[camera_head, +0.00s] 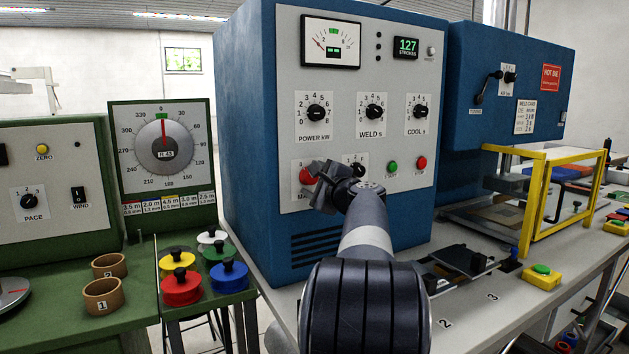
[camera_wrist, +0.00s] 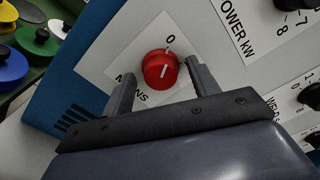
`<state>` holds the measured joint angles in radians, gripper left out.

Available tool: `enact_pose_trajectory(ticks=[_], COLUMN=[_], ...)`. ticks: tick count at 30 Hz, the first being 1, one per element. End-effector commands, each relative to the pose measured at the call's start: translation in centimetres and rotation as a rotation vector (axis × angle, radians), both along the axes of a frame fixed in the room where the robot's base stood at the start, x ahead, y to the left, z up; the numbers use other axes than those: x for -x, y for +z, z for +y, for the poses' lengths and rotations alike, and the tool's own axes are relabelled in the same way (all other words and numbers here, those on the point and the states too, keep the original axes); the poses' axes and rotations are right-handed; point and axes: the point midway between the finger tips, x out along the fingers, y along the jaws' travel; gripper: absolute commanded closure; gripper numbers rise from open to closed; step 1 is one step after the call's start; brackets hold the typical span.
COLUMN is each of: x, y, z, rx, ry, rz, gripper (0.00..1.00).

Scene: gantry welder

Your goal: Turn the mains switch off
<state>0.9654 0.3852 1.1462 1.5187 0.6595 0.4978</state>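The mains switch (camera_wrist: 160,70) is a round red knob with a white pointer line, on a white plate lettered MAINS with a 0 mark above it. In the wrist view its pointer line slants up and slightly right, roughly towards the 0; the other marks are hidden. In the head view the switch (camera_head: 307,174) is partly covered by my gripper (camera_head: 318,184). In the wrist view my gripper (camera_wrist: 158,78) is open, one finger to each side of the knob. Gaps show between the knob and the fingers; I cannot tell how far they reach along it.
The blue welder cabinet's grey panel (camera_head: 384,80) carries POWER (camera_head: 316,112), WELD and COOL knobs. A green button (camera_head: 392,166) and red button (camera_head: 421,163) sit right of my wrist. A yellow guard frame (camera_head: 535,190) stands right; colored spools (camera_head: 181,287) stand left.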

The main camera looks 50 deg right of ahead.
Motion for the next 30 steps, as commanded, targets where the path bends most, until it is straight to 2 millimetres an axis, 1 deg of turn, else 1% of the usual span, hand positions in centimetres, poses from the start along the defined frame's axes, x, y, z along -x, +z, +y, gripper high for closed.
enact_pose_trajectory(ticks=[7, 10, 14, 21, 24, 27, 30], x=[0.1, 0.8, 2.6, 7.3, 8.8, 9.8, 10.2], y=[0.0, 0.0, 0.0, 0.0, 0.0, 0.0, 0.0], z=[0.0, 0.2, 0.8, 2.2, 2.7, 3.0, 3.2], rx=[-0.001, -0.001, 0.001, 0.001, 0.001, 0.000, 0.000], ry=[0.000, -0.002, -0.003, -0.004, -0.004, -0.003, -0.001], rz=[-0.001, -0.002, -0.002, -0.001, -0.001, -0.001, 0.000], gripper=[0.43, 0.43, 0.43, 0.43, 0.43, 0.43, 0.43])
